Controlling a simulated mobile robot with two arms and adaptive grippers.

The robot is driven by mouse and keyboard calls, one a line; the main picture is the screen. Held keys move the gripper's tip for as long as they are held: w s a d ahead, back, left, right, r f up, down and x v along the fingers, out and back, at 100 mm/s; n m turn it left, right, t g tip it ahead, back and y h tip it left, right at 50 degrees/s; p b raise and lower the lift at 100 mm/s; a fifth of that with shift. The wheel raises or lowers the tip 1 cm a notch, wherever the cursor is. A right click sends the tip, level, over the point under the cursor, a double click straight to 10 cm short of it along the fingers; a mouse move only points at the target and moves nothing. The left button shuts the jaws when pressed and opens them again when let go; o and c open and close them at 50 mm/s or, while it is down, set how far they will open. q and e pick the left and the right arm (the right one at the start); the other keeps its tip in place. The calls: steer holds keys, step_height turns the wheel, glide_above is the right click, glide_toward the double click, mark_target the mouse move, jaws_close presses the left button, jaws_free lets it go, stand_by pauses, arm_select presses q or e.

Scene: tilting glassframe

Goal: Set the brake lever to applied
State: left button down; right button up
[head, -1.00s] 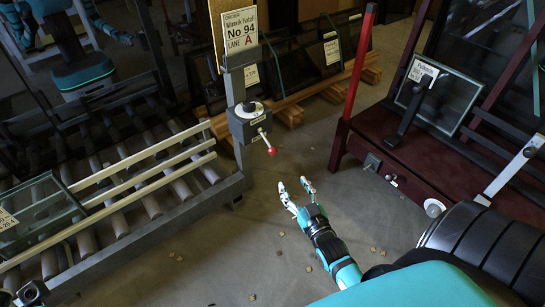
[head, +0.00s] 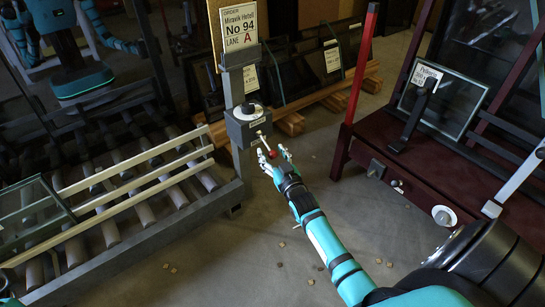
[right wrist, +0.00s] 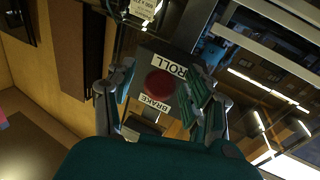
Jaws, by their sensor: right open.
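The brake lever has a red knob (head: 272,153) on a short pale rod, on the front of a grey control box (head: 243,128) on a post. In the right wrist view the red knob (right wrist: 160,83) lies between a ROLL label (right wrist: 164,59) and a BRAKE label (right wrist: 156,104). I cannot tell the lever's setting. My right gripper (head: 273,156) is open at the knob. Its fingers (right wrist: 161,92) show on both sides of the knob in the wrist view, with no clear contact. My left gripper is not in view.
A roller conveyor (head: 110,233) with pale rails lies left of the post. A dark red frame stand (head: 385,165) with a red upright post (head: 361,62) is on the right. Wooden beams (head: 325,101) lie behind. Open floor with small scraps lies between them.

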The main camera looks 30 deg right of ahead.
steer(key=shift+c, duration=0.4)
jaws_close()
